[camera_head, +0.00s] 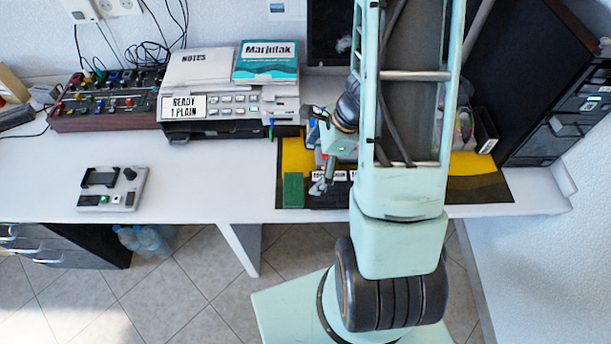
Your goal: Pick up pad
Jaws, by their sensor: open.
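A flat green rectangular block (293,190), possibly the pad, stands or lies at the front edge of a dark and yellow mat (296,158) on the white desk. A white booklet marked NOTES (200,66) lies on top of the printer at the back; I cannot tell for certain which of the two is the pad. My gripper (321,187) is small in this view, just right of the green block and above the mat, with its fingers pointing down. It is open, and I see nothing held in it. My arm hides the middle of the mat.
The grey printer (230,126) bears a teal booklet (266,61). A mixer with knobs (108,100) and a small grey device (111,189) stand at left. A black drawer unit (560,132) stands at right. The desk (205,180) is clear between the small device and the mat.

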